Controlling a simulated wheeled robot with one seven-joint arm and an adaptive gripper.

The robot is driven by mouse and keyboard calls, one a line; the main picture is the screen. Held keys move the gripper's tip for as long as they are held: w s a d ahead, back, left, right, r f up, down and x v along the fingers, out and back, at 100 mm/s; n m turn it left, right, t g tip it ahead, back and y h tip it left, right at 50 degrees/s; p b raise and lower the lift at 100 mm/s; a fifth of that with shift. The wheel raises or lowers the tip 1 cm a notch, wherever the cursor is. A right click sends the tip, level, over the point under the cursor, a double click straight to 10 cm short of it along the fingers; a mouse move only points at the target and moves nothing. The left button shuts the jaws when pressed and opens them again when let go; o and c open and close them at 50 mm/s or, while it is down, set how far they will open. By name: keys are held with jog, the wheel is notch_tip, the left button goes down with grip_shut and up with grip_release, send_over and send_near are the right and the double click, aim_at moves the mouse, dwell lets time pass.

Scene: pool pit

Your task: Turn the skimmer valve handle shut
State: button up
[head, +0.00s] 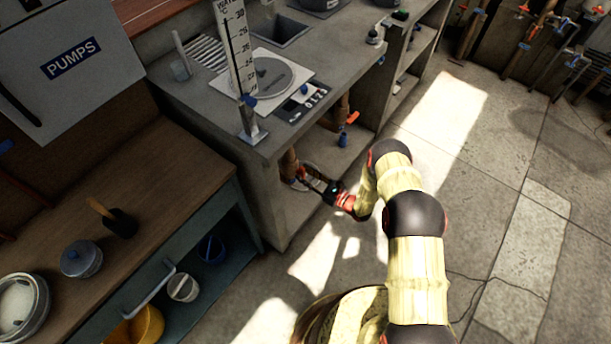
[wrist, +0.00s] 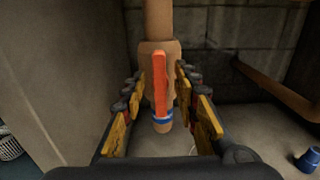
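An orange-red valve handle (wrist: 160,85) stands out from a tan pipe fitting (wrist: 157,62) in the wrist view, its long axis running along the vertical pipe. A blue and white band (wrist: 161,117) shows near its lower end. My gripper (wrist: 161,77) is open, with one yellow and dark finger on each side of the handle. Gaps show between handle and fingers, so no grip is visible. In the head view my gripper (head: 306,179) reaches into the bay under the grey counter, beside the copper pipe (head: 288,164). The handle is too small to make out there.
The bay's side wall (wrist: 75,70) is close on the left. Another pipe (wrist: 270,85) and a blue cap (wrist: 307,158) are on the right. Another orange-handled valve (head: 352,116) sits farther right under the counter (head: 330,75). The wooden bench (head: 140,215) is at left.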

jog(key=shift+c, duration=0.2)
jog(key=c, duration=0.7)
grip_shut()
jog(key=shift+m, duration=0.3)
jog(key=m, duration=1.1)
jog(key=f+m, duration=0.1)
jog(key=m, duration=0.5)
jog(key=shift+w+d, duration=0.3)
jog(key=shift+w, duration=0.1)
jog(key=shift+m, duration=0.3)
